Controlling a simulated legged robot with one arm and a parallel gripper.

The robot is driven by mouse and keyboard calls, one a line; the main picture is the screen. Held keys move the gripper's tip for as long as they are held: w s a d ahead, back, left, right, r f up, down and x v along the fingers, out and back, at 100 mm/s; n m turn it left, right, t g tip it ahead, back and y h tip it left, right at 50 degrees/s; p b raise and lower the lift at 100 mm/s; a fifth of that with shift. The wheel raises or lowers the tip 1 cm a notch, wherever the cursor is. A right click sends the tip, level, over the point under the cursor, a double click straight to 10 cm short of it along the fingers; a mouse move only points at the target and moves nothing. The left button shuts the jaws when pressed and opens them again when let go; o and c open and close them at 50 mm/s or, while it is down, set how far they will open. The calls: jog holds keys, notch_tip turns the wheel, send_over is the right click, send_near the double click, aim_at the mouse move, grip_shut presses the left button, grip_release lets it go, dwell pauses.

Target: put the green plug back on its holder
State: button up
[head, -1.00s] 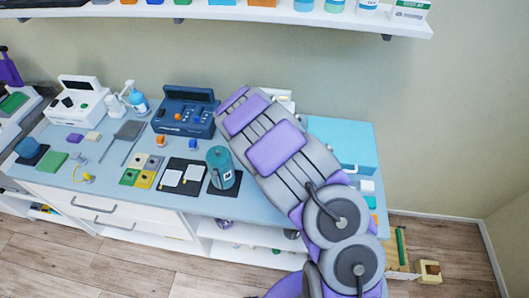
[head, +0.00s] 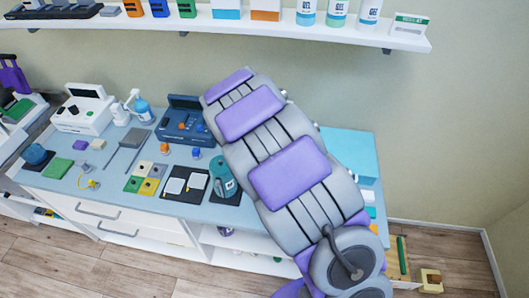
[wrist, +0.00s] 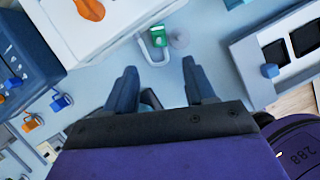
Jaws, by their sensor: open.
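A small green plug (wrist: 178,40) shows in the wrist view, beside a pale hook-shaped piece (wrist: 157,38) at the edge of a white device. I cannot tell whether that piece is its holder, or whether the two touch. My gripper (wrist: 162,85) is open and empty. In the head view my arm hides the plug and the gripper.
A blue device (head: 184,125) stands left of my arm, with an orange plug (wrist: 33,123) and a blue plug (wrist: 61,102) before it. A white device (wrist: 105,20) is ahead in the wrist view. A grey slotted unit (wrist: 240,55) stands right. A shelf (head: 240,22) overhangs the bench.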

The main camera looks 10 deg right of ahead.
jog(key=shift+v, duration=1.9)
jog(key=s+d+r+m+g, duration=0.1)
jog(key=s+d+r+m, duration=0.2)
jog(key=s+r+m, duration=0.35)
jog(key=s+d+r+m+g, duration=0.2)
jog(key=s+d+r+m, duration=0.15)
jog(key=s+m, duration=0.6)
jog(key=s+a+r+m+g+y, duration=0.1)
jog(key=s+m, duration=0.4)
jog(key=s, duration=0.7)
jog(key=s+r+m+g+y, duration=0.1)
jog(key=s+r+m+y, duration=0.1)
jog(key=s+m, duration=0.4)
jog(key=s, duration=0.5)
jog(key=shift+s+a+m, duration=0.3)
jog(key=shift+s+a, duration=0.1)
jog(key=shift+f, duration=0.1)
jog(key=shift+f, duration=0.3)
